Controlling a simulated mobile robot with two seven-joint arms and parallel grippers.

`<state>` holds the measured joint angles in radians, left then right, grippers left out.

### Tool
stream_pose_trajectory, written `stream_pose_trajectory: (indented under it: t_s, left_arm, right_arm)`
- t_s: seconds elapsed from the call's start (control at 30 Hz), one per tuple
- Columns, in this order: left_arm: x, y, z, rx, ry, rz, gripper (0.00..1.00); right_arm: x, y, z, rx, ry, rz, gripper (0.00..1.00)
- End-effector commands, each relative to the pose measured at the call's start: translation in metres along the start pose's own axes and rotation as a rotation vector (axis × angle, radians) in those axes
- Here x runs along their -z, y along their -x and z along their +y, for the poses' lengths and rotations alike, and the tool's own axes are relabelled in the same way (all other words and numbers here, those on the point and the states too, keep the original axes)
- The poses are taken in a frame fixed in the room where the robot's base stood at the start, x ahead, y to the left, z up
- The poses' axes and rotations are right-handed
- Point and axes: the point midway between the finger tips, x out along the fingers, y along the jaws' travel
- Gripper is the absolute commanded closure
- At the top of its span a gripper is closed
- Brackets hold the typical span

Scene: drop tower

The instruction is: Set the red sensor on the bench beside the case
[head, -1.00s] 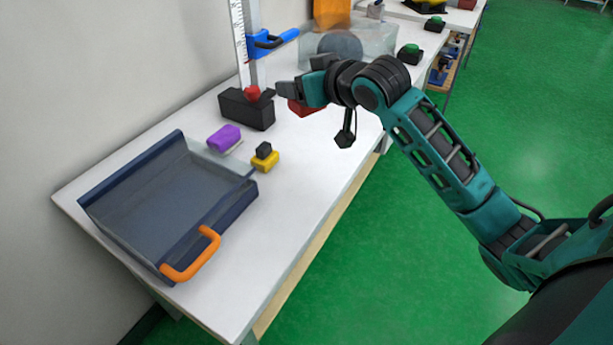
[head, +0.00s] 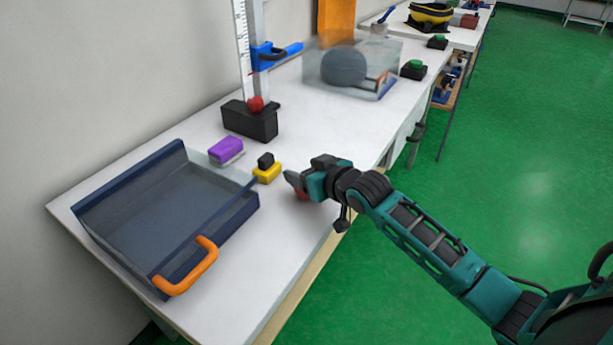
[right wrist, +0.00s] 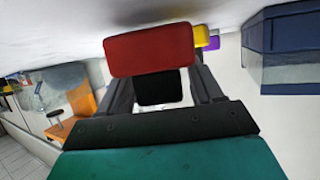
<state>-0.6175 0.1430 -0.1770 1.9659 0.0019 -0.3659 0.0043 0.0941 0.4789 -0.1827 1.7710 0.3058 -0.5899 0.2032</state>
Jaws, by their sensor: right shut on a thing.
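The red sensor (head: 302,195) is mostly hidden by my right gripper (head: 291,181) in the head view. In the right wrist view the red block (right wrist: 150,48) shows large, with a black knob (right wrist: 160,88) between the fingers. My right gripper, also seen in the right wrist view (right wrist: 162,84), is shut on the sensor. It is low over the bench (head: 270,235), near its front edge. I cannot tell whether the sensor touches the bench. The dark blue case (head: 230,220), open, with an orange handle, stands to the left of the gripper. My left gripper is not in view.
A yellow block with a black knob (head: 267,173) and a purple block (head: 226,149) sit behind the case. A black base (head: 250,121) with a ruled column stands further back. A clear box (head: 388,58) is beyond. Bench between case and gripper is clear.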

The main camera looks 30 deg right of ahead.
Motion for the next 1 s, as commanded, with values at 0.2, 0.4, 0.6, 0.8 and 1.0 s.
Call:
stream_pose_trajectory:
  t_s: [0.2,0.4,0.6,0.8,1.0]
  left_arm:
    - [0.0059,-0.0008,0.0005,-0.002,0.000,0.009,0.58]
    - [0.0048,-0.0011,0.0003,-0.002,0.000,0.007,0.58]
    - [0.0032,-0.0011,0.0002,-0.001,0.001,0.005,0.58]
    - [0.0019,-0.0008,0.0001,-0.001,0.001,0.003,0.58]
    - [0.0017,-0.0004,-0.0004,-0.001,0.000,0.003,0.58]
  right_arm:
    - [-0.0068,-0.0029,0.0001,0.000,0.001,0.003,0.69]
    - [-0.0082,-0.0035,0.0001,0.000,0.000,0.002,0.69]
    - [-0.0097,-0.0040,0.0000,0.000,0.000,0.001,0.21]
    - [-0.0097,-0.0039,0.0001,0.000,0.000,0.001,0.09]
    - [-0.0077,-0.0032,0.0002,0.000,0.001,0.001,0.09]
